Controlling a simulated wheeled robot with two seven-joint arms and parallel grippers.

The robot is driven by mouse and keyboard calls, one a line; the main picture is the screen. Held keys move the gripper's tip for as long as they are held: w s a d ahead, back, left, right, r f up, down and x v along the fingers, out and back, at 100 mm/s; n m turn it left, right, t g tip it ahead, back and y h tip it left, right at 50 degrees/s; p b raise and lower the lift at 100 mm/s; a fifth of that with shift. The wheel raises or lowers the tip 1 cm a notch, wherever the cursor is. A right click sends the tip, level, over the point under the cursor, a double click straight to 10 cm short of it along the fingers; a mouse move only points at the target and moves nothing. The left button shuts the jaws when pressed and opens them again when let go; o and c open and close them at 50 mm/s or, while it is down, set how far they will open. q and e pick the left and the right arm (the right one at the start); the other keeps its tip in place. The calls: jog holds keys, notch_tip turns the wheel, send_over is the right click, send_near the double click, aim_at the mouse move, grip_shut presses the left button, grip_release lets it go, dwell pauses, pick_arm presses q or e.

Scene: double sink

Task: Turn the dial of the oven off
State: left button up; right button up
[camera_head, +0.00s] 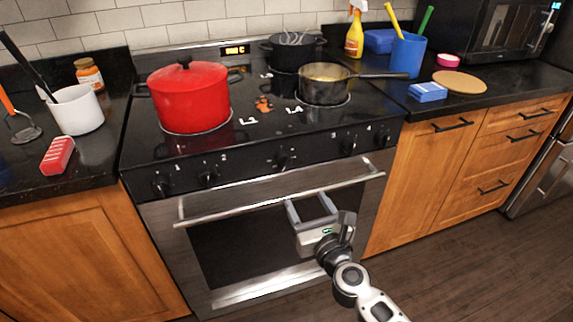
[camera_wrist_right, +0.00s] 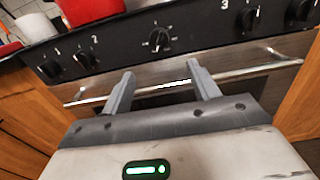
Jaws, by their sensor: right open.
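The oven (camera_head: 250,240) stands in the middle, with a black control panel of several knobs along its front. The middle knob, which looks like the oven dial (camera_head: 283,159), sits between the knobs marked 1, 2 and those marked 3, 4. The oven dial also shows in the right wrist view (camera_wrist_right: 159,40), above and beyond the fingers. My right gripper (camera_head: 311,204) is open and empty in front of the oven door, below the dial and apart from it. Its two fingers (camera_wrist_right: 161,82) point toward the panel in the right wrist view. My left gripper is not in view.
The oven door handle (camera_head: 240,209) runs across just below the panel, close to my right gripper. A red pot (camera_head: 190,98), a saucepan (camera_head: 324,88) and a black pot (camera_head: 290,52) stand on the stovetop. Wooden cabinets (camera_head: 430,170) flank the oven.

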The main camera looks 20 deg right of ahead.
aim_at(286, 165)
jog(key=w, duration=0.4)
jog(key=w+b, duration=0.1)
jog(key=w, duration=0.9)
jog(key=shift+a+b, duration=0.3)
jog(key=shift+b, duration=0.05)
jog(key=c, duration=1)
